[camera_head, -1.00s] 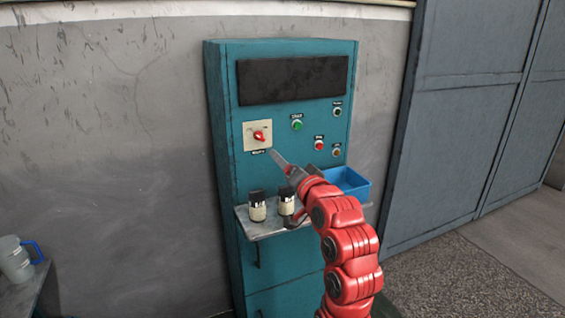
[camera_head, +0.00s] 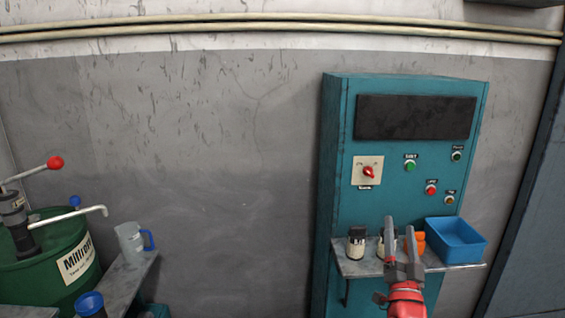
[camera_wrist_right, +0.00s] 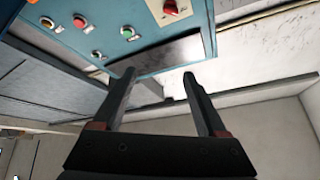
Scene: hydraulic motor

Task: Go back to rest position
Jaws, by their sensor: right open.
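My right gripper (camera_head: 400,235) is open and empty in the head view, in front of the cabinet's shelf. Its two fingers also show apart in the right wrist view (camera_wrist_right: 158,85), with nothing between them. The teal cabinet (camera_head: 335,180) stands against the wall at right. It carries a red rotary switch (camera_head: 369,172), a green button (camera_head: 410,167) and a red button (camera_head: 431,189). The switch also shows at the top of the right wrist view (camera_wrist_right: 172,8). The gripper is apart from the controls. My left gripper is not in view.
The cabinet's shelf (camera_head: 352,268) holds a dark-capped jar (camera_head: 356,244), a partly hidden second jar, an orange container (camera_head: 420,242) and a blue bin (camera_head: 456,243). At left are a green drum (camera_head: 45,262), a grey jug (camera_head: 130,240) and a side table (camera_head: 130,275). Bare wall lies between.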

